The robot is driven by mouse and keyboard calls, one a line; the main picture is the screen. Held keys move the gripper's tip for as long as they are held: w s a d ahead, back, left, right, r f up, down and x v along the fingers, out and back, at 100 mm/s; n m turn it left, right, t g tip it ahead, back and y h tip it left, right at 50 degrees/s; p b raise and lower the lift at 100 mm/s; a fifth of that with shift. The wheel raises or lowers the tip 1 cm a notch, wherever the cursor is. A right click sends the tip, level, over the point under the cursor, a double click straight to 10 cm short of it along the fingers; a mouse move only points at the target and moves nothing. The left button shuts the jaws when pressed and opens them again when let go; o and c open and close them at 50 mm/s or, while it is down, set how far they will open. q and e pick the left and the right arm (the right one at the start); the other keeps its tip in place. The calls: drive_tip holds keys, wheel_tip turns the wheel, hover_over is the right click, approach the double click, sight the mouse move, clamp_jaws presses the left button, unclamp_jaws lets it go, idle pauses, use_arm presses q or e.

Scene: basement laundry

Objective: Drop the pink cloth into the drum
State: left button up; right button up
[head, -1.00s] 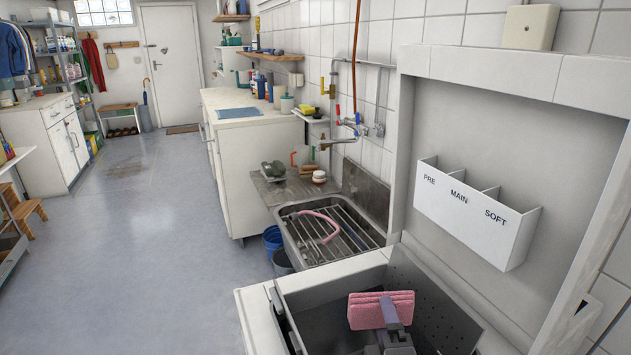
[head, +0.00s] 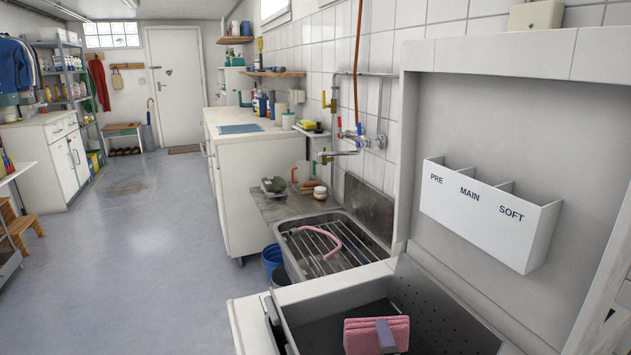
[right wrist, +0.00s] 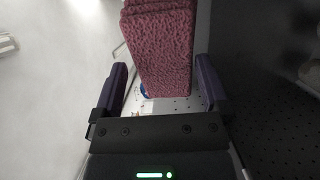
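The pink cloth (head: 362,337) is a thick folded pad, upright over the opening of the drum (head: 440,312) at the bottom of the head view. The drum has dark grey perforated walls; its floor is largely hidden. My right gripper (head: 387,335) has one finger in front of the cloth. Perforated metal shows below the cloth there. My left gripper is not in view.
The raised lid (head: 500,120) stands behind the drum, with a white PRE/MAIN/SOFT dispenser (head: 485,222) on it. A metal sink (head: 300,270) with a pink hose (head: 325,238) is beyond the machine. Open floor (head: 120,270) lies to the left.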

use_arm(q)
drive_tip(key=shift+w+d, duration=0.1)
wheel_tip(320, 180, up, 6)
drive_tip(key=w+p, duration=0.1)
drive_tip(key=p, duration=0.5)
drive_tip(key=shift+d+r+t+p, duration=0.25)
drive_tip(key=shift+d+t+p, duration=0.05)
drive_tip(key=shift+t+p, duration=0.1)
use_arm(e)
wheel_tip(320, 180, up, 10)
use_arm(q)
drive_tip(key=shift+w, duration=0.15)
